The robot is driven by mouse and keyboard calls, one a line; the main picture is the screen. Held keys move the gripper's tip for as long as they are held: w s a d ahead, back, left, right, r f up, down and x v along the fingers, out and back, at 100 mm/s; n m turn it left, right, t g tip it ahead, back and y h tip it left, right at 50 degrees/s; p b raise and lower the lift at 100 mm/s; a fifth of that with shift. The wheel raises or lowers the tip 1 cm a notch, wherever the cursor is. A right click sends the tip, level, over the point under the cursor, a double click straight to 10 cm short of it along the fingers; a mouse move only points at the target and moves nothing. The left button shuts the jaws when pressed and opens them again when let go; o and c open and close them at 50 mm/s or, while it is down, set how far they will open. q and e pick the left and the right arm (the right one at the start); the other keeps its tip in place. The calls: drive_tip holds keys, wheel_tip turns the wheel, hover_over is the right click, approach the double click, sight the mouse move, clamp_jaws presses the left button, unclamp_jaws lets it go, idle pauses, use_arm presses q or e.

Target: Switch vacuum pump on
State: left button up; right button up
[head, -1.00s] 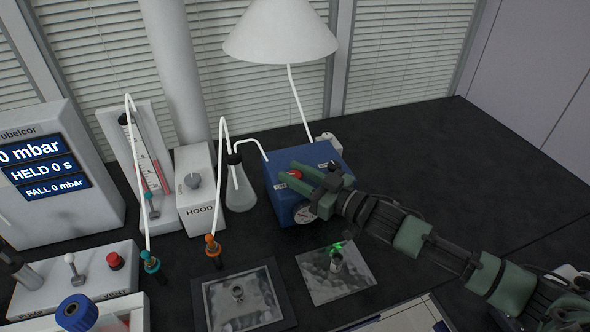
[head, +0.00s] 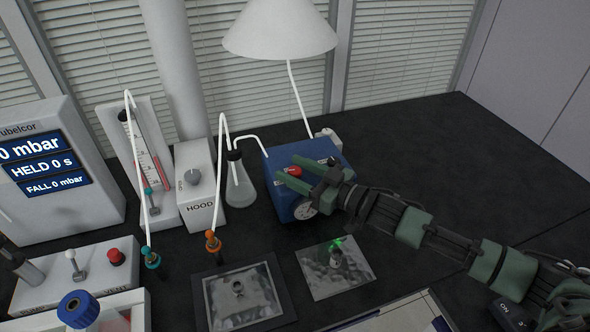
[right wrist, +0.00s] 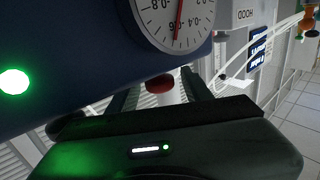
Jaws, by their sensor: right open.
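The vacuum pump is a blue box (head: 283,205) near the back middle of the black bench in the head view. A red knob (head: 294,171) sits on its top and a round gauge (head: 305,210) on its front. My right gripper (head: 291,172) is over the pump, open, its two fingers on either side of the red knob. In the right wrist view the red knob (right wrist: 160,84) shows between the fingers; contact cannot be told. The gauge (right wrist: 174,18) and a bright green disc (right wrist: 13,81) show against the blue face there. My left gripper is not in view.
A flask (head: 240,185) stands left of the pump, beside the HOOD box (head: 200,205). A white lamp-like hood (head: 280,32) hangs above. Two plates (head: 335,268) (head: 238,300) lie in front. The bench right of my arm is clear.

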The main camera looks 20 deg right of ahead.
drive_tip(key=b+v, duration=0.1)
drive_tip(key=v, duration=0.5)
drive_tip(key=shift+s+d+f, duration=0.15)
drive_tip(key=shift+s+d, duration=0.1)
drive_tip(key=shift+s, duration=0.1)
drive_tip(key=shift+s+d+b, duration=0.3)
drive_tip(key=shift+s+b, duration=0.05)
drive_tip(key=shift+s, duration=0.05)
